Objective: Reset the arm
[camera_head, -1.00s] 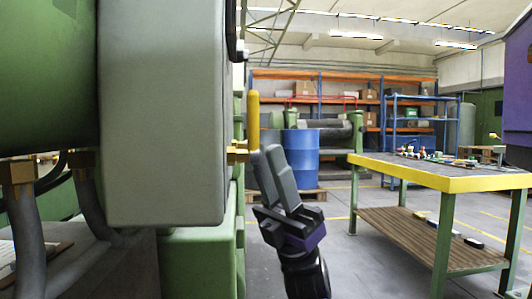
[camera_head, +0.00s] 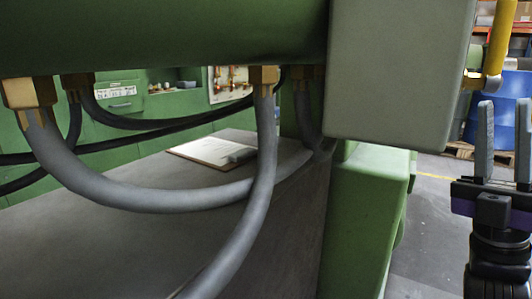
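My gripper (camera_head: 504,108) is at the right edge of the head view, pointing up. Its two grey fingers stand apart with an empty gap between them, so it is open and holds nothing. The purple band and black wrist show below the fingers. A yellow handle (camera_head: 499,40) on a brass fitting is just above the fingertips in the picture. I cannot tell how far behind or in front of the fingers it is.
The green machine with its grey box (camera_head: 400,75) fills the upper middle. Grey hoses (camera_head: 140,192) hang from brass fittings at left. A clipboard (camera_head: 205,150) lies on a grey surface. A blue barrel (camera_head: 472,122) stands behind my gripper. Floor shows at lower right.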

